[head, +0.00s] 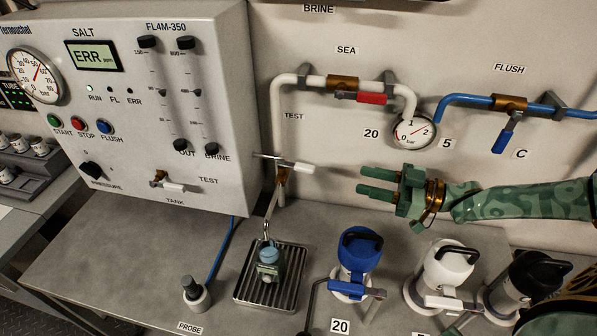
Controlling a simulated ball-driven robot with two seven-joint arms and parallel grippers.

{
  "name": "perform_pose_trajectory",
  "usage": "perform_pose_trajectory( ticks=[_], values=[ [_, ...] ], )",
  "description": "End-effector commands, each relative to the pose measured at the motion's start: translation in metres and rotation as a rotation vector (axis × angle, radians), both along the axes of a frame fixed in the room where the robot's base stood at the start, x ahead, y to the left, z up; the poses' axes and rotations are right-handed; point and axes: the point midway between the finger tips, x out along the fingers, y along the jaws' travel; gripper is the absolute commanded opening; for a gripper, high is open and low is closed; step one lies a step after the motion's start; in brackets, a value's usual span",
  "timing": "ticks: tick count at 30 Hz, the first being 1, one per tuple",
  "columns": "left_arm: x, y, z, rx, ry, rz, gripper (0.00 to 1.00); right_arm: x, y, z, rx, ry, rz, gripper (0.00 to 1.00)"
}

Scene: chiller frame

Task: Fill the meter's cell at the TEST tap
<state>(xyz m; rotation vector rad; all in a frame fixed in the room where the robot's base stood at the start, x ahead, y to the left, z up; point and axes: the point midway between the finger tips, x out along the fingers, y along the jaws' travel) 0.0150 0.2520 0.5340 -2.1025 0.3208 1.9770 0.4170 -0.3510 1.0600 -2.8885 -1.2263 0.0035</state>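The meter (267,272), a small teal and grey device, stands on the slotted drip tray (240,293). Its round top sits under the thin spout of the TEST tap (282,177). I cannot tell the level inside its cell, nor do I see a clear stream from the spout. The tap has a brass body and a white lever (304,168) pointing right. My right gripper (365,181) is to the right of the lever, apart from it, with fingers pointing left. Its fingers are spread and nothing shows between them. My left gripper is not in view.
The control panel (120,100) shows ERR on its display. A probe (195,291) stands left of the tray. Blue (357,252), white (447,265) and black (530,277) handled containers stand to its right. The red SEA lever (371,98) and gauge (414,131) are above. The bench's left part is clear.

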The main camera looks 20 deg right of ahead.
Motion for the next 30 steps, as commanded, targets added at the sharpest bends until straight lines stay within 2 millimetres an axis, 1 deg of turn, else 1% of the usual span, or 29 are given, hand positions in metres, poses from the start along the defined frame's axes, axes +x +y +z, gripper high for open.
perform_pose_trajectory(
  ticks=[5, 15, 18, 24, 30],
  values=[
    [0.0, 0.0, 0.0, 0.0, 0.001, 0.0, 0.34, 0.016, 0.017, 0.003, 0.004, -0.006, 0.002, 0.4],
    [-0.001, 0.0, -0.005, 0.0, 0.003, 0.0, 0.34, 0.075, 0.079, 0.003, 0.003, -0.004, 0.003, 0.4],
    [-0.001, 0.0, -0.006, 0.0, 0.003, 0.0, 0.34, 0.09, 0.094, 0.002, 0.002, -0.004, 0.002, 0.4],
    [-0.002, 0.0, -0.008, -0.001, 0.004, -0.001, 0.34, 0.107, 0.112, 0.001, 0.0, -0.001, 0.001, 0.4],
    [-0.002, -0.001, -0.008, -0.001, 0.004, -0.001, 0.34, 0.112, 0.117, 0.001, -0.001, -0.001, 0.001, 0.4]
  ],
)
